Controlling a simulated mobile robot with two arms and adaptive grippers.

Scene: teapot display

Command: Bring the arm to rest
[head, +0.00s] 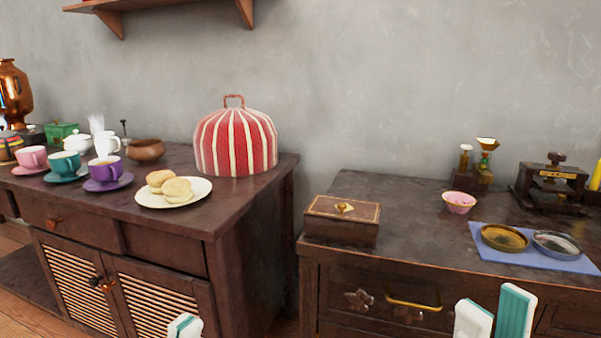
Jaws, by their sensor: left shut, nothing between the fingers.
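My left gripper (185,326) shows only its fingertips at the bottom edge, in front of the left cabinet's slatted doors. It is shut and empty, and touches nothing that I can see. My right gripper (494,318) is at the bottom right, in front of the right cabinet's drawers. Its two fingertips stand apart, with a ribbed teal pad showing on one and nothing visible between them. The rest of both arms is out of view.
The left cabinet (262,245) bears cups, a plate of buns (178,191) and a striped tea cosy (236,142). The right cabinet (400,262) bears a wooden box (342,233), a pink bowl (459,202) and two dishes on a blue cloth (570,263). A narrow gap separates the cabinets.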

